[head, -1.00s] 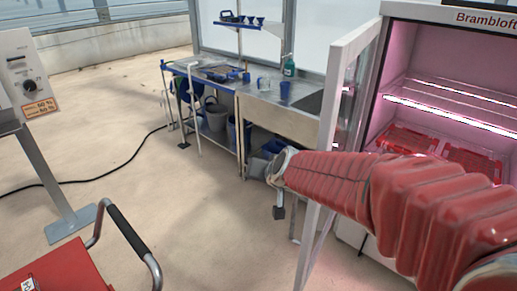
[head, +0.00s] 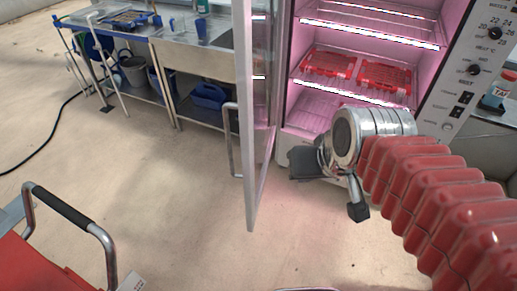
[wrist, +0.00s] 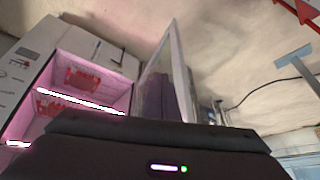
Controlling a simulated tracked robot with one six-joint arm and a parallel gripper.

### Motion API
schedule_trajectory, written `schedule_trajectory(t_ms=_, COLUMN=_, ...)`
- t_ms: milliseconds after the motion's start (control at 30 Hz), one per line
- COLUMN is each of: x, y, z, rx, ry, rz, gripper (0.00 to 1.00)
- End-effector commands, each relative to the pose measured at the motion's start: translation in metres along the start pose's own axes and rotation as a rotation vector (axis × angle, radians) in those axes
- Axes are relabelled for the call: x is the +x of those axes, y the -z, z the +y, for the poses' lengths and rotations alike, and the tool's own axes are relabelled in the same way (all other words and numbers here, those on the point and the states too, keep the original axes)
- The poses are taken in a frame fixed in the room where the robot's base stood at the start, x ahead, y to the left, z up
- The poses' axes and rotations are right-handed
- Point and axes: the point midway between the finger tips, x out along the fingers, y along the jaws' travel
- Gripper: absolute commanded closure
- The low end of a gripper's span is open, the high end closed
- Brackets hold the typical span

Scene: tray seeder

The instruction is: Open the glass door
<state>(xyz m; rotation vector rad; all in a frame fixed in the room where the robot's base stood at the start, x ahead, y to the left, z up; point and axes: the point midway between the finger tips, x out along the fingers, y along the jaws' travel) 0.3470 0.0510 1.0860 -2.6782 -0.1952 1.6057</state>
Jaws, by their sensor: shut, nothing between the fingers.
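The glass door (head: 258,120) of the lit cabinet stands open, swung out toward me and seen nearly edge-on in the head view. Its bar handle (head: 232,140) is on the left face. The door also shows in the wrist view (wrist: 168,80), to the right of the cabinet. My gripper (head: 305,164) is right of the door, on its inner side, low in front of the cabinet opening. It is shut and empty, with a gap to the door in the picture. Its fingertips are hard to make out; the wrist view shows mainly its dark body.
The pink-lit cabinet (head: 288,98) holds red trays (head: 385,77) on a wire shelf. A control panel (head: 470,70) is at its right. A steel sink bench (head: 190,58) stands left, behind the door.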

Motion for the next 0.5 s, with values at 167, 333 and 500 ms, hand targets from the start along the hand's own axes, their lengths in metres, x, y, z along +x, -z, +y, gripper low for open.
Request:
schedule_trajectory(t_ms=167, x=-0.019, y=-0.030, z=0.032, rx=0.036, ry=-0.075, rz=0.005, gripper=1.00)
schedule_trajectory(t_ms=333, x=-0.027, y=-0.044, z=0.045, rx=0.052, ry=-0.111, rz=0.002, gripper=1.00)
schedule_trajectory(t_ms=500, x=-0.027, y=-0.047, z=0.047, rx=0.054, ry=-0.116, rz=0.000, gripper=1.00)
